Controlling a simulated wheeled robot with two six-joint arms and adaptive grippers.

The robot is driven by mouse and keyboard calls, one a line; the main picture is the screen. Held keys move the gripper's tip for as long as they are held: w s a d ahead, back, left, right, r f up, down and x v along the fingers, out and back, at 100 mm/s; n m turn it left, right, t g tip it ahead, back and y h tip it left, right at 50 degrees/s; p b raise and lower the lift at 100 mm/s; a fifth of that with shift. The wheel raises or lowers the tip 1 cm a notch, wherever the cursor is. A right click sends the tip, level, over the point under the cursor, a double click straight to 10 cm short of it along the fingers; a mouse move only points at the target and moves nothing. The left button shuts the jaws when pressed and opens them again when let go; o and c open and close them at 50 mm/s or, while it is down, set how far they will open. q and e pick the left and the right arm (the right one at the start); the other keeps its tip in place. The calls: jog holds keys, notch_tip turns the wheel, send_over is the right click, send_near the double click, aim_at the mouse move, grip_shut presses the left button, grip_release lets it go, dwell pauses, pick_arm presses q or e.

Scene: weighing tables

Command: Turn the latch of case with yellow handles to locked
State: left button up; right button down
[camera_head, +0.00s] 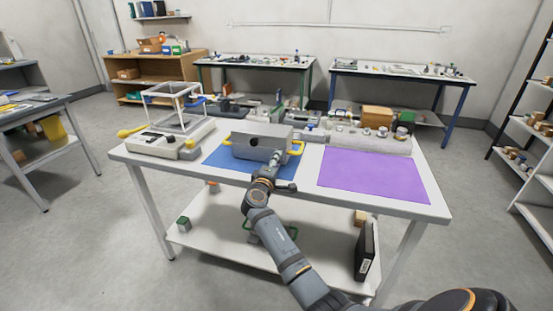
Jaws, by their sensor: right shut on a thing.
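The grey case (262,141) with yellow handles (297,148) sits on the blue mat (222,163) on the white table. A round dark spot shows on its front face. My right gripper (275,162) is at the front face of the case, right of the middle, and is shut on a part there. The latch lies behind the gripper, so I cannot make out its position. My left gripper is not in view.
A purple mat (375,174) at the right of the table is bare. A balance with a glass frame (178,108) stands at the left. Small items and a brown box (377,116) line the back. A lower shelf (210,233) holds a black binder (365,250).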

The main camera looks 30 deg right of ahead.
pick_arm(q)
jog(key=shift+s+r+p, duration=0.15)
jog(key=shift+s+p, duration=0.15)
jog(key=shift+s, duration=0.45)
pick_arm(e)
jog(key=shift+n, duration=0.7)
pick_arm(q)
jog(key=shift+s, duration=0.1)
pick_arm(e)
jog(key=c, duration=1)
grip_release()
jog(key=shift+a, duration=0.1)
jog(key=shift+o, duration=0.2)
